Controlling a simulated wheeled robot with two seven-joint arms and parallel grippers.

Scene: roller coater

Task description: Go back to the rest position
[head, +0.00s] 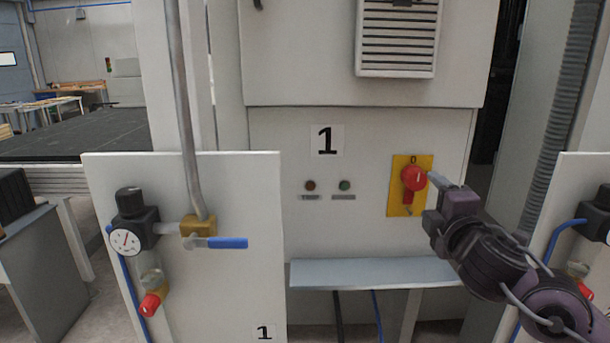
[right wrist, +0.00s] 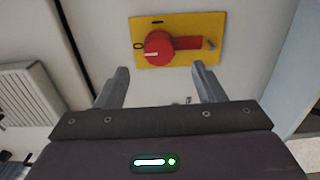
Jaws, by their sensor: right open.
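My right gripper (head: 440,182) is raised in front of the cabinet, beside the red rotary switch (head: 413,179) on its yellow plate (head: 398,207). In the right wrist view my right gripper (right wrist: 158,86) is open, with its two fingers apart and nothing between them. The red switch (right wrist: 160,47) shows beyond the fingertips, apart from them, its handle pointing right in that view. In the head view the handle points down. My left gripper is not in view.
The grey cabinet (head: 370,140) marked 1 has a ledge (head: 375,273) below the switch. A white panel (head: 230,290) at left carries a gauge (head: 125,242) and a blue-handled valve (head: 228,243). Another panel (head: 590,180) stands close to my right arm. A corrugated hose (head: 560,110) runs behind it.

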